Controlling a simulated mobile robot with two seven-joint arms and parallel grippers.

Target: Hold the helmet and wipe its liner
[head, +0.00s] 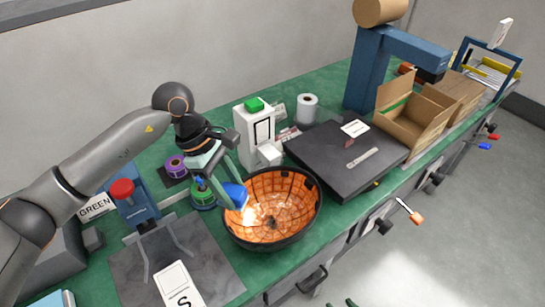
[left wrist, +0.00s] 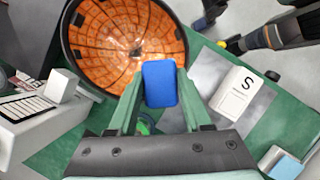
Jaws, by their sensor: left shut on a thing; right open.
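The helmet (head: 268,241) lies open side up on the green bench, a dark shell with an orange gridded liner (head: 290,205). It also shows in the left wrist view (left wrist: 68,40). My left gripper (head: 226,182) is shut on a blue pad (head: 237,194), which also shows between its fingers in the left wrist view (left wrist: 160,83). The pad is at the helmet's left rim; whether it touches the liner I cannot tell. Only the green fingertips of my right gripper (head: 340,302) show at the bottom edge, apart and empty, away from the helmet.
A dark flat plate (head: 335,170) and an open cardboard box (head: 415,110) stand to the right. A white box with a green top (head: 252,135) is behind the helmet. A grey mat with a white S card (head: 178,285) lies front left. Clamps line the front edge.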

